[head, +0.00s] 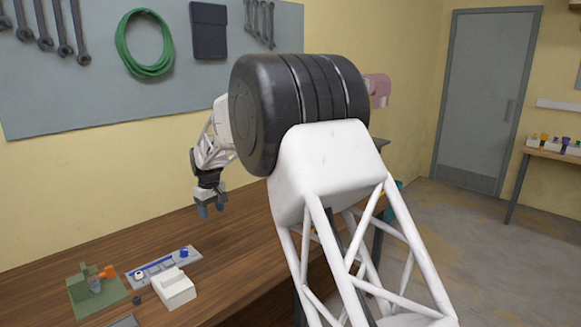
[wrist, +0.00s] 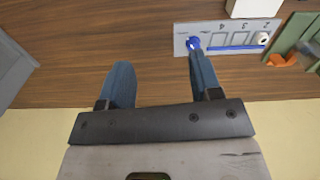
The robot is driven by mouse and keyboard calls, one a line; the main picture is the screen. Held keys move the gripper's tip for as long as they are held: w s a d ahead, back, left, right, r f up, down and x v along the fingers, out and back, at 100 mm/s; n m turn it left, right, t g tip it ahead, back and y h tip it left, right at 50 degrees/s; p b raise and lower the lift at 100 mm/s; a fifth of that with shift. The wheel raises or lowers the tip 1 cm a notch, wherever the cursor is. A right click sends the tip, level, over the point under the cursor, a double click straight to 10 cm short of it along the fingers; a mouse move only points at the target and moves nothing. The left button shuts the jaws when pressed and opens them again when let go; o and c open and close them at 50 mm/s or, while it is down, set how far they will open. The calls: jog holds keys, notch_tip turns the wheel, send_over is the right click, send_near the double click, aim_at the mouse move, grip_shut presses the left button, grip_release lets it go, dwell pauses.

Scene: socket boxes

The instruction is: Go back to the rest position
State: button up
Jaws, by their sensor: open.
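My gripper (head: 212,207) hangs above the wooden table (head: 235,235), fingers pointing down. In the wrist view its two blue fingers (wrist: 160,62) are spread apart with nothing between them. The grey numbered panel (head: 155,267) lies on the table, lower left of the gripper in the head view. A blue piece (head: 184,253) sits at one end of it and a white round piece (head: 139,274) at the other. In the wrist view the right fingertip overlaps the blue piece (wrist: 193,43); the head view shows the gripper well above and apart from it.
A white box (head: 174,290) stands beside the panel. A green fixture (head: 85,300) with an orange part (head: 107,271) stands at the left. A small dark piece (head: 137,300) lies nearby. A pegboard (head: 80,80) with tools hangs behind. The table under the gripper is clear.

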jog(key=s+d+r+m, duration=0.2)
jog(key=s+d+r, duration=0.3)
jog(key=s+d, duration=0.4)
jog(key=s+d+r+m+t, duration=0.1)
jog(key=s+d+r, duration=0.5)
jog(key=d, duration=0.5)
jog(key=s+d+r+m, duration=0.2)
jog(key=s+d+r, duration=0.2)
jog(key=s+d, duration=0.55)
jog(key=s+d+f+m, duration=0.1)
jog(key=s+d, duration=0.4)
jog(key=s, duration=0.5)
jog(key=s+d+f+m, duration=0.2)
jog(key=s+d, duration=0.3)
jog(key=s, duration=0.6)
jog(key=s+d+f+m+t, duration=0.1)
jog(key=s+d, duration=0.4)
jog(key=s, duration=0.6)
notch_tip(320, 180, down, 3)
jog(key=shift+d+r+m, duration=0.1)
jog(key=shift+d+m, duration=0.25)
jog(key=shift+m, duration=0.25)
